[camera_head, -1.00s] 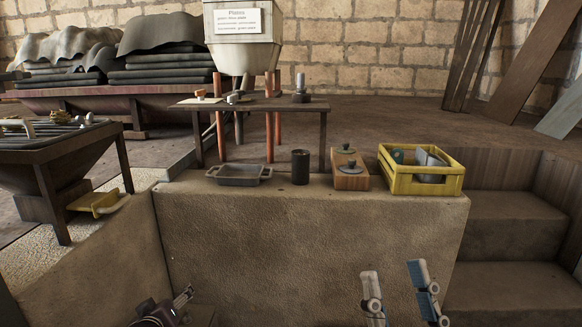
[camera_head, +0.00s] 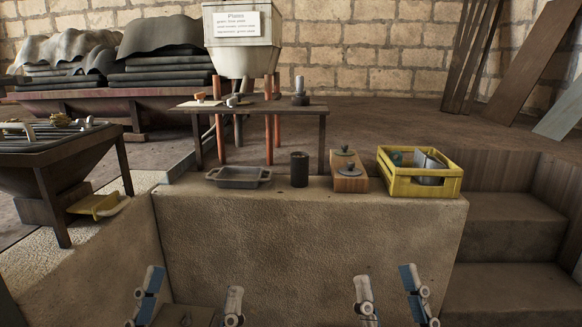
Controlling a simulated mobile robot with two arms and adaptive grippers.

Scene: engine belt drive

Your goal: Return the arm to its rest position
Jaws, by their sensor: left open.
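My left gripper (camera_head: 193,280) shows at the bottom left of the head view, its two fingers spread wide with nothing between them. My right gripper (camera_head: 386,274) shows at the bottom right of the middle, its fingers apart and empty. Both grippers point up in the picture, in front of the stone block (camera_head: 300,240) and below its top edge in the view. Neither seems to touch anything. The rest of both arms is out of view below.
On the block stand a grey tray (camera_head: 237,183), a dark cylinder (camera_head: 299,169), a wooden block with knobbed discs (camera_head: 347,184) and a yellow crate (camera_head: 420,187). Behind is a narrow table (camera_head: 260,109). A dark grill-like stand (camera_head: 62,155) is left; stone steps (camera_head: 510,220) are right.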

